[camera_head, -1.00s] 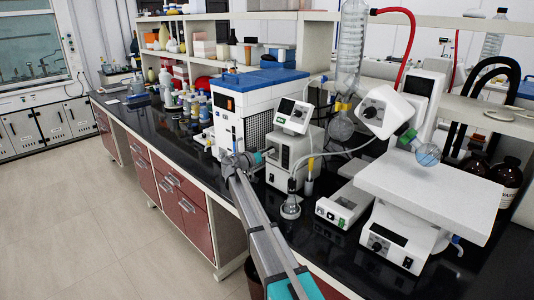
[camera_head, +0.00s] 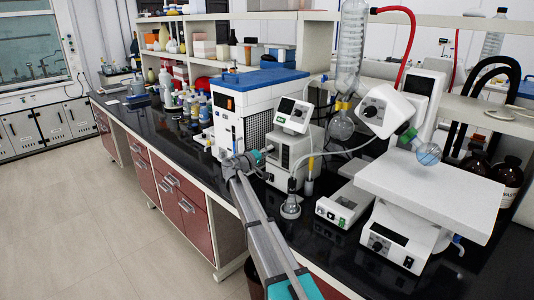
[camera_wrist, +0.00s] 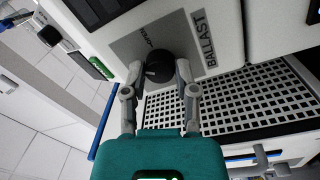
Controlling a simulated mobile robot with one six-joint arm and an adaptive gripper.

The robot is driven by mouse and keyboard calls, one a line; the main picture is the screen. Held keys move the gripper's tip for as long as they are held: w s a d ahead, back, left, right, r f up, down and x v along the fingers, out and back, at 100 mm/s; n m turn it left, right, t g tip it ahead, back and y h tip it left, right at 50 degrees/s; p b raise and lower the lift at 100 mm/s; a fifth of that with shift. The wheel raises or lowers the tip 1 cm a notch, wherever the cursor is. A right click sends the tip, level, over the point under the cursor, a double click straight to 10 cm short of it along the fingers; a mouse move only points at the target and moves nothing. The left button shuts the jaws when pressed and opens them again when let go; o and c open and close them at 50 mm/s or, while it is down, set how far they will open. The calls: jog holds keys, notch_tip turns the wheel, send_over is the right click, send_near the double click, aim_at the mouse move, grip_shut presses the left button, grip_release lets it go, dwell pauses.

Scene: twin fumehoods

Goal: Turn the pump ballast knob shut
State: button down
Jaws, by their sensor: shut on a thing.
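The ballast knob (camera_wrist: 158,68) is a black round knob on a grey plate marked BALLAST, on the front of the white pump unit (camera_head: 293,152). In the wrist view my gripper (camera_wrist: 159,72) has one finger on each side of the knob, and the fingertips close on it. A light mark shows on the knob's face. In the head view my gripper (camera_head: 262,155) reaches the pump's left face, and the arm hides the knob there.
A white chiller with a blue top (camera_head: 255,95) stands left of the pump. A glass flask (camera_head: 290,207) stands close to the right of my arm. A rotary evaporator (camera_head: 395,240) stands farther right. A perforated grille (camera_wrist: 240,105) lies beside the knob.

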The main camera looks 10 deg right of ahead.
jog(key=n, duration=0.7)
jog(key=shift+s+d+t, duration=0.1)
jog(key=shift+t, duration=0.2)
jog(key=shift+c, duration=1.9)
grip_release()
